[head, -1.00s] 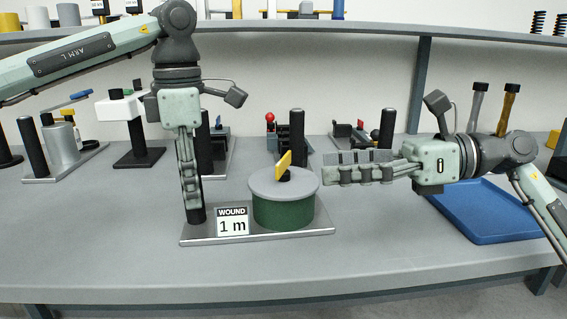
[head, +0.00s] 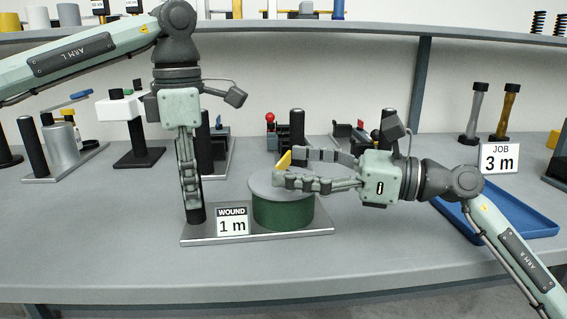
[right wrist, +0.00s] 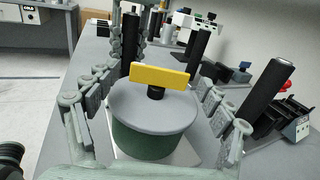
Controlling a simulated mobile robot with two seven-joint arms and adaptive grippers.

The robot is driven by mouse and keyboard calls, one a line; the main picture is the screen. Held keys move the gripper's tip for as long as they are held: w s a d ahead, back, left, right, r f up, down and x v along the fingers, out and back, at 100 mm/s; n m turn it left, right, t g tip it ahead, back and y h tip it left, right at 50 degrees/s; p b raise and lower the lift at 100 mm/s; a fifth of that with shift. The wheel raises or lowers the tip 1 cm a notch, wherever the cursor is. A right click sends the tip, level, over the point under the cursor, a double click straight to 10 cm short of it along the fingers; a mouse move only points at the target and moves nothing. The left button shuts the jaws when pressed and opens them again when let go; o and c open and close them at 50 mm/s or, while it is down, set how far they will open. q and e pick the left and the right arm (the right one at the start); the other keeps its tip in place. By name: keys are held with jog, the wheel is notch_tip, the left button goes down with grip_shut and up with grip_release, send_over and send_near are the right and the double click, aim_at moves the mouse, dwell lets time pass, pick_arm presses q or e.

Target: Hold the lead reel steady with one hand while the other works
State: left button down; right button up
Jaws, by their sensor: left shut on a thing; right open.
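The lead reel (head: 283,212) is a green drum with a grey lid on a metal base plate (head: 260,235). A yellow crank bar (right wrist: 159,76) stands on a black hub on its lid. A sign on the plate reads "WOUND 1 m" (head: 232,221). My left gripper (head: 194,200) points down, shut on the black post (head: 196,214) at the plate's left end. My right gripper (head: 284,168) is open, with its fingers on either side of the yellow bar above the lid. In the right wrist view the bar lies between the spread fingers, apart from both.
A blue tray (head: 520,222) lies at the right, with a "JOB 3 m" sign (head: 499,158) behind it. The front of the bench (head: 300,268) is clear.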

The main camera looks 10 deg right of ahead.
jog(key=shift+x, duration=1.05)
jog(key=c, duration=1.2)
jog(key=shift+f, duration=0.1)
